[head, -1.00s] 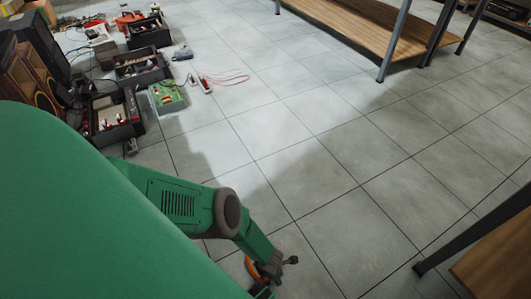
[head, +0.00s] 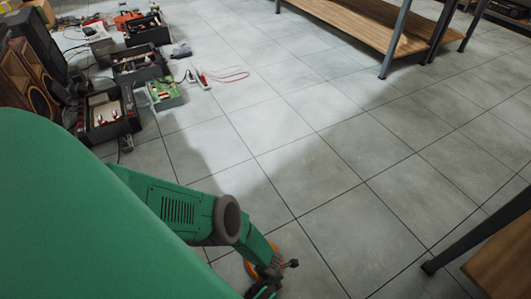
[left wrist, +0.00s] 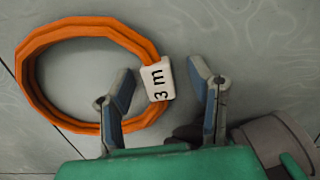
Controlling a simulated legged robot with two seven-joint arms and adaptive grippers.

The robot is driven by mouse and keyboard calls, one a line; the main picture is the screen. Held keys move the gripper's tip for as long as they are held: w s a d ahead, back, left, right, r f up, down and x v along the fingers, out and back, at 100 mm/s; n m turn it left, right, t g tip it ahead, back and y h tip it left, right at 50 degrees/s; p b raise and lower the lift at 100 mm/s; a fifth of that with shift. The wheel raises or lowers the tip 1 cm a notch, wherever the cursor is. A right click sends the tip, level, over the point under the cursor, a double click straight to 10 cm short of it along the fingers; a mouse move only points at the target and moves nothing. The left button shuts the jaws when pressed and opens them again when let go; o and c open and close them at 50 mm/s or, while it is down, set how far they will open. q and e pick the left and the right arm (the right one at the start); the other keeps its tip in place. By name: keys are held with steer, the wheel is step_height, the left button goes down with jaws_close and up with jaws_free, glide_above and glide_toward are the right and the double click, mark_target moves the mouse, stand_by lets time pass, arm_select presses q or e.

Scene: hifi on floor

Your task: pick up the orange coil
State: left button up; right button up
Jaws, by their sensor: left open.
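The orange coil (left wrist: 40,95) lies on the grey tiled floor as a ring in the left wrist view. A white tag (left wrist: 157,80) marked "3 m" is on its right side. My left gripper (left wrist: 160,92) is open just above it, with the tag and the coil's right side between its two blue-padded fingers. The left finger overlaps the inside of the ring in the picture. I cannot tell whether the fingers touch the coil. In the head view, my left gripper (head: 276,270) mostly hides the coil (head: 250,269). My right gripper is not in view.
A wooden-shelved bench (head: 360,25) stands at the top and another tabletop (head: 503,260) at lower right. The middle floor is clear.

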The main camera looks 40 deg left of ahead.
arm_select(q)
steer(key=shift+a, duration=0.1)
steer(key=shift+c, duration=0.5)
jaws_close()
steer(key=shift+r, duration=0.2)
step_height(320, 180, up, 10)
steer(key=p, duration=0.9)
steer(key=shift+f, duration=0.15)
